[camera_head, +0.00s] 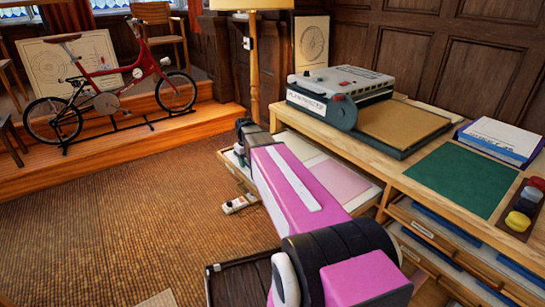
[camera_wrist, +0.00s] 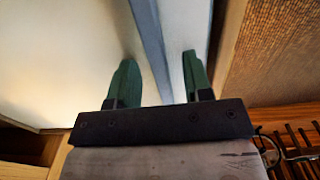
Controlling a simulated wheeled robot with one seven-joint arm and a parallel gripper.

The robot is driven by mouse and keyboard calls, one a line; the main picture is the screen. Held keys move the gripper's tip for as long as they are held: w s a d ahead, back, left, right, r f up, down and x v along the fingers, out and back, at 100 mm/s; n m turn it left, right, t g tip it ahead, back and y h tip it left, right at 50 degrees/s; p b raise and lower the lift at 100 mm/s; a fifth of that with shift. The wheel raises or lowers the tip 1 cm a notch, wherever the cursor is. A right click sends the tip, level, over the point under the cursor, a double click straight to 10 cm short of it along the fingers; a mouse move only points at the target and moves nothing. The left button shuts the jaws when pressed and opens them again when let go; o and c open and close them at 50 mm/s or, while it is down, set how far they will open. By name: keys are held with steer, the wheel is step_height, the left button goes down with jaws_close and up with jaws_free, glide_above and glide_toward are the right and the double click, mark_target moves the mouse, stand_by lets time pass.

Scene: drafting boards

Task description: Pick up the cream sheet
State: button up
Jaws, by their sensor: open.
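The cream sheet (camera_head: 298,149) lies in the pulled-out drawer (camera_head: 372,196) below the worktop, beside a pink sheet (camera_head: 342,181). My arm hides part of it in the head view. In the wrist view a pale cream surface (camera_wrist: 60,65), likely this sheet, fills the left side. My gripper (camera_wrist: 159,78) is open, with its two green fingers apart and nothing seen held. A blue-grey strip (camera_wrist: 150,35) and a pale strip run between and beyond the fingers. I cannot tell whether the fingers touch anything. In the head view my arm hides the fingers.
The worktop above holds a bulky machine (camera_head: 340,92), a green mat (camera_head: 462,178), a stack of paper (camera_head: 500,138) and ink pots (camera_head: 522,208). More drawers (camera_head: 440,240) stand open at right. A red bicycle (camera_head: 105,85) stands on a platform at left.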

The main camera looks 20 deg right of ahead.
jaws_close()
steer(key=shift+r, duration=0.15)
